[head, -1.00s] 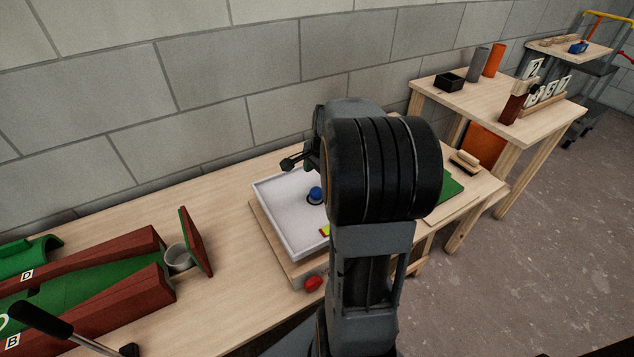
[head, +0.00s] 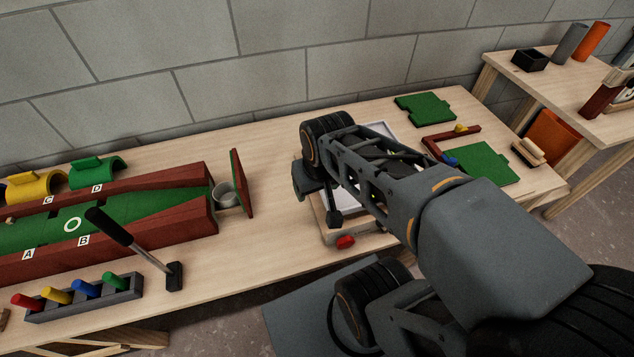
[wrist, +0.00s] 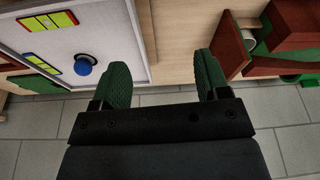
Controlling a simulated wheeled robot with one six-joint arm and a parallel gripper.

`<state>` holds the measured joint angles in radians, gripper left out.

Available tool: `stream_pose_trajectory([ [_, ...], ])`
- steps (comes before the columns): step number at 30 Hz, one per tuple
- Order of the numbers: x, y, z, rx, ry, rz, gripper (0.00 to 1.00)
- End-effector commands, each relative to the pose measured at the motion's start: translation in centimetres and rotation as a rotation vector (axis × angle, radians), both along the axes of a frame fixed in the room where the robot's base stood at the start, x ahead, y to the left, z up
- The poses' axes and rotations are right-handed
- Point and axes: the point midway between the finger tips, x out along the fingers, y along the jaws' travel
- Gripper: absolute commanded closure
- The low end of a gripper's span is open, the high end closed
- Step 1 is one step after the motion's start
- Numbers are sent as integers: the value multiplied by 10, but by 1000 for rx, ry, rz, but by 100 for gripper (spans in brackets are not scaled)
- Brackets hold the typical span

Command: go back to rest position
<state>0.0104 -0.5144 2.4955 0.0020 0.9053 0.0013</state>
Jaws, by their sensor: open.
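My gripper (head: 316,203) is in the middle of the head view, above the front left part of the white tray, with my arm reaching in from the lower right. In the wrist view my gripper (wrist: 163,82) has its two green ribbed fingers wide apart with nothing between them. The white tray (head: 376,129) is mostly hidden behind my arm in the head view. In the wrist view the tray (wrist: 60,75) is at the left, with a blue knob (wrist: 84,65) and coloured strips on it.
A green lane with red-brown walls (head: 150,247) and a grey cup (head: 226,193) lie left of my gripper. A mallet (head: 135,248) stands near a rack of coloured pegs (head: 84,297). A red knob (head: 346,242) is on the tray's front. Green boards (head: 425,108) lie at the right.

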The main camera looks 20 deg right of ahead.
Motion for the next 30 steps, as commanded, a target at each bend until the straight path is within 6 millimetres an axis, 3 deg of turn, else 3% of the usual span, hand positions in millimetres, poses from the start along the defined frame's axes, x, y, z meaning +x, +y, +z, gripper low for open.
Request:
stream_pose_trajectory([
  [11, 2, 0, 9, -2, -4, 5, 31],
  [17, 9, -1, 53, -15, -29, 33, 31],
  [24, 9, 1, 130, -20, -64, 53, 31],
  [27, 2, 3, 150, -8, -64, 37, 31],
  [30, 0, 4, 153, -6, -63, 34, 31],
])
